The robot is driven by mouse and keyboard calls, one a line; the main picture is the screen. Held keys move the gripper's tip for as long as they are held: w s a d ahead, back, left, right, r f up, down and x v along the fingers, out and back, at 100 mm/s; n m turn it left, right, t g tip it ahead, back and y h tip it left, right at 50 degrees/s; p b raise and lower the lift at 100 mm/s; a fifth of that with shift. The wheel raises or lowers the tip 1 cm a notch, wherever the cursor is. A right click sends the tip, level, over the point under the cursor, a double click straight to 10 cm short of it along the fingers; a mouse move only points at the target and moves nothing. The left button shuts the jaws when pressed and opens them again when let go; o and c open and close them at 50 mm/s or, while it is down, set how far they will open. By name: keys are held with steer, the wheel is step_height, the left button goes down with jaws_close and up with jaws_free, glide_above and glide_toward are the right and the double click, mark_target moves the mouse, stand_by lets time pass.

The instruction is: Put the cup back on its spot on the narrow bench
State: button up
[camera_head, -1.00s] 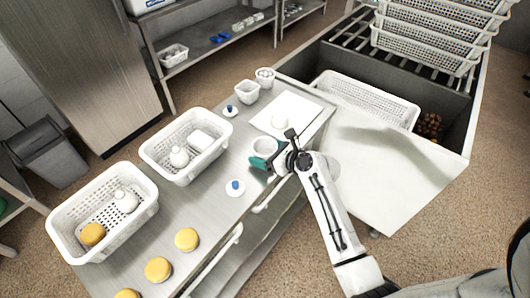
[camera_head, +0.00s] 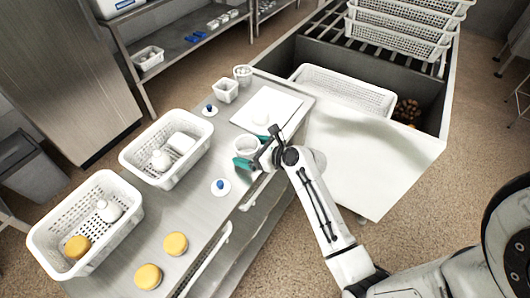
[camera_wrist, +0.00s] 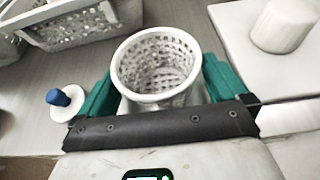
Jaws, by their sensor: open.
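A white perforated cup (camera_head: 247,144) stands upright at the front edge of the metal bench (camera_head: 197,205). My gripper (camera_head: 246,156) is open, with its green fingers low on either side of the cup. In the wrist view the cup (camera_wrist: 157,62) is between the two fingers of my gripper (camera_wrist: 160,92), its open mouth facing the camera. The cup's lower part is hidden by the gripper's dark bar, so I cannot tell whether the fingers touch it.
A blue-knobbed white disc (camera_head: 220,187) lies left of the cup. A white board (camera_head: 266,107) with a small white object is behind it. Two baskets (camera_head: 168,148) (camera_head: 86,225), yellow round pieces (camera_head: 175,243) and small containers (camera_head: 225,91) occupy the bench. A large bin (camera_head: 345,92) stands right.

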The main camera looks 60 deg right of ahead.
steer(key=v, duration=1.1)
steer(key=s+a+f+n+g+y, duration=0.1)
steer(key=s+a+f+n+g, duration=0.15)
steer(key=a+n, duration=0.45)
steer(key=s+a+f+n+g+y, duration=0.1)
steer(key=s+a+f+n+g, duration=0.25)
steer(key=n, duration=0.65)
steer(key=s+a+n+g+h, duration=0.1)
steer(key=s+a+n+g, duration=0.1)
steer(key=n, duration=0.7)
steer(key=s+a+n+g+h, duration=0.1)
steer(key=s+a+n+g, duration=0.2)
steer(key=s+n, duration=0.4)
steer(key=shift+n+g+h, duration=0.3)
steer(key=shift+n+g, duration=0.5)
steer(key=shift+n, duration=0.2)
steer(key=shift+s+r, duration=0.1)
